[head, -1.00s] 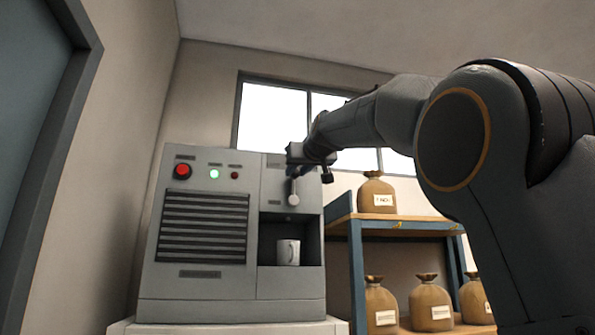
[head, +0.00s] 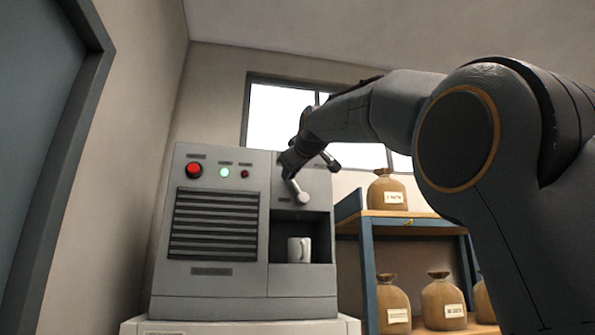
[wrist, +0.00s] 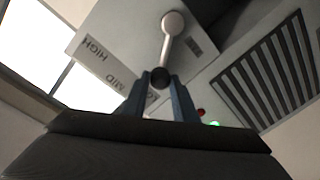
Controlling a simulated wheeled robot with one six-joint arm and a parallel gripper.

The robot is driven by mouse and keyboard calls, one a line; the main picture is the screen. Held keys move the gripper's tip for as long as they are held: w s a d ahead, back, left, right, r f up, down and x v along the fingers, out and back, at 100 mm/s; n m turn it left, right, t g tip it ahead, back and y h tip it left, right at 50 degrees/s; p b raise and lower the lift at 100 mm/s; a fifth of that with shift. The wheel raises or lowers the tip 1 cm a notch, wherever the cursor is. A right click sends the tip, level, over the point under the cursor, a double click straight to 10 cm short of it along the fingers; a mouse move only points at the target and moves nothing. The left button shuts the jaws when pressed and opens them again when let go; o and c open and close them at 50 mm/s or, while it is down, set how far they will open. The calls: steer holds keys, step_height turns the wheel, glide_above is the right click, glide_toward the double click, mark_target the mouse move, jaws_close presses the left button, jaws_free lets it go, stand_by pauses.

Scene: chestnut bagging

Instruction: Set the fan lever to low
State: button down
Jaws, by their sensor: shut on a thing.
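The fan lever (head: 298,191) is a pale rod on the front of the grey machine (head: 217,272), with a round pale lower end. In the head view it tilts with its top to the left, and my gripper (head: 290,167) covers the top. In the wrist view the lever (wrist: 168,42) runs from its round pale end to a dark knob (wrist: 160,77). My gripper (wrist: 161,85) is shut on that knob. The labels HIGH (wrist: 92,48) and MID (wrist: 122,85) show on the panel; a third label beside the fingers is mostly hidden.
A white mug (head: 298,250) stands in the machine's recess below the lever. A red button (head: 194,170), a lit green lamp (head: 224,172) and a vent grille (head: 214,225) are to the left. A shelf (head: 413,213) with several brown sacks stands at right.

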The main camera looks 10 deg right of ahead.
steer(key=shift+a+f+n, duration=0.3)
steer(key=shift+a+n, duration=0.2)
steer(key=shift+n, duration=0.2)
steer(key=c, duration=1.4)
jaws_free()
steer(key=s+b, duration=0.3)
steer(key=s, duration=0.4)
steer(key=shift+s+d+r+b, duration=0.15)
steer(key=shift+s+b, duration=0.2)
steer(key=shift+s, duration=0.05)
